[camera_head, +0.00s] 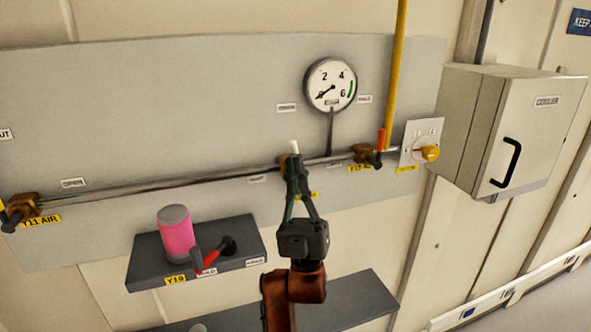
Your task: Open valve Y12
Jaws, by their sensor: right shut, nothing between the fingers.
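My right gripper (293,163) comes up from below, in front of the pipe (200,183), with its fingertips together and nothing held between them. Behind the fingertips is a brass valve body (283,161) on the pipe. A pale handle-like tip (294,147) shows just above the fingers. A yellow tag (313,195) beside the fingers is mostly covered, so I cannot read it as Y12. Whether the fingers touch the valve or its handle, I cannot tell. My left gripper is not in view.
Valve Y11 AIR (24,207) is at the far left of the pipe.

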